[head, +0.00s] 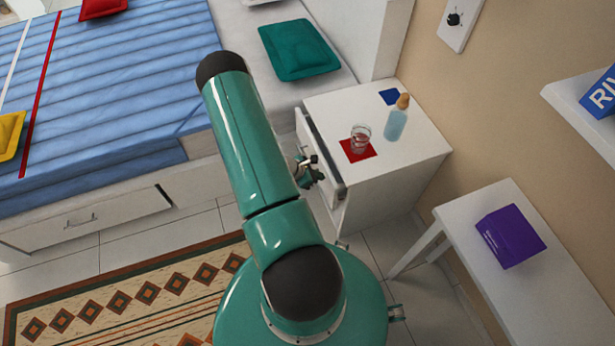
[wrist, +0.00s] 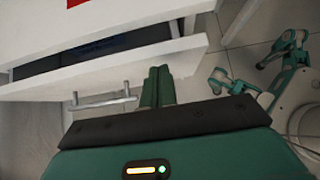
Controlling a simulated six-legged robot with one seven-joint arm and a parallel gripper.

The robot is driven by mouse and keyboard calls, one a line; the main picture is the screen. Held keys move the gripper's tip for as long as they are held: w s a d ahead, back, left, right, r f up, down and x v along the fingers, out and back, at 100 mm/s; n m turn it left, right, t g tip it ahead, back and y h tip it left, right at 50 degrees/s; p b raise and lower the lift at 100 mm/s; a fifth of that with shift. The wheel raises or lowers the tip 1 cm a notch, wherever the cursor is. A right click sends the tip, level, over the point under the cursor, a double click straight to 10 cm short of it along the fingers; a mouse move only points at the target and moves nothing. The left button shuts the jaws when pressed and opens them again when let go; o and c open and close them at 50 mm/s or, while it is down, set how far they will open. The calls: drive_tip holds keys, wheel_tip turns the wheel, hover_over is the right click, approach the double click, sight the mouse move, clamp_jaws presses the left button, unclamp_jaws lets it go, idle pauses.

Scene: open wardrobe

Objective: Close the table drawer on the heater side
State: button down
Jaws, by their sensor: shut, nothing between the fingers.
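The white bedside table (head: 405,165) stands against the wall, and its drawer (head: 301,127) is partly open toward the bed side. In the wrist view the drawer front (wrist: 35,95) stands out from the table body, with a dark gap behind it and a metal bar handle (wrist: 102,101) on its face. My gripper (wrist: 158,72) is shut and empty, its green fingers pointing at the drawer front, right of the handle. I cannot tell whether the fingertips touch the front. In the head view my arm hides most of the gripper. I cannot make out a heater.
A glass (head: 361,138) on a red mat (head: 349,154), a blue bottle (head: 396,122) and a blue mat (head: 390,96) are on the table top. The bed (head: 110,80) is at left. A white side table (head: 540,285) with a purple box (head: 510,236) is at right.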

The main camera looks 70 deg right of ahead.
drive_tip(key=shift+s+d, duration=0.3)
drive_tip(key=shift+s, duration=0.05)
drive_tip(key=shift+s+d, duration=0.95)
drive_tip(key=shift+w+a, duration=0.35)
drive_tip(key=shift+w, duration=0.05)
approach(331, 174)
drive_tip(key=w+a, duration=0.1)
drive_tip(key=w+a+r, duration=0.1)
drive_tip(key=w+a, duration=0.2)
drive_tip(key=shift+r, duration=0.35)
